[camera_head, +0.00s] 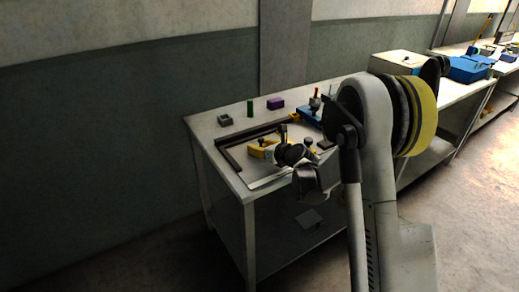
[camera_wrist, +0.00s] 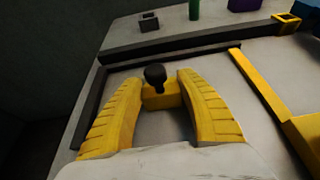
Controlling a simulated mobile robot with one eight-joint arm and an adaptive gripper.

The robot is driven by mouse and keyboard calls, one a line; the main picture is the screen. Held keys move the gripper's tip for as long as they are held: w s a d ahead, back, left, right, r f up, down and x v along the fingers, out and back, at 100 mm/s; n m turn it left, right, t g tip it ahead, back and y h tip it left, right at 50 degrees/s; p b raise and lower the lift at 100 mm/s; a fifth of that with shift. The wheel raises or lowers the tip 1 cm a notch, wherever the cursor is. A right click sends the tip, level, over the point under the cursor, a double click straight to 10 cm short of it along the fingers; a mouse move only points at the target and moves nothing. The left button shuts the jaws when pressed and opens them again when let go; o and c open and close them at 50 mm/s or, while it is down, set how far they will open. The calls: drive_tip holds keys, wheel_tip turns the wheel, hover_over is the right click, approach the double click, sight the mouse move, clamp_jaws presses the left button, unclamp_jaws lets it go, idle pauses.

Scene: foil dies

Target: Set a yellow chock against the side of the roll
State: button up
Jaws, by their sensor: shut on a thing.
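In the wrist view, the two yellow fingers of my gripper (camera_wrist: 158,108) are closed on a small yellow chock (camera_wrist: 158,98) with a round black knob on top. The chock is at the fingertips, over the grey tabletop. In the head view, my gripper (camera_head: 262,149) is over the front part of the table, inside a dark frame; the chock cannot be told apart from the yellow fingers there. I cannot make out the roll in either view; my arm hides part of the table in the head view.
A dark rail (camera_wrist: 170,60) runs behind the chock. A yellow bar (camera_wrist: 262,88) lies to the right. Behind stand a grey block (camera_head: 224,120), a green cylinder (camera_head: 250,108), a purple block (camera_head: 275,103) and a blue item (camera_head: 309,117). Table edge and wall are left.

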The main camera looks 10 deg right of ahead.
drive_tip(key=o, duration=1.2)
drive_tip(key=shift+f, duration=0.1)
drive_tip(key=shift+c, duration=0.2)
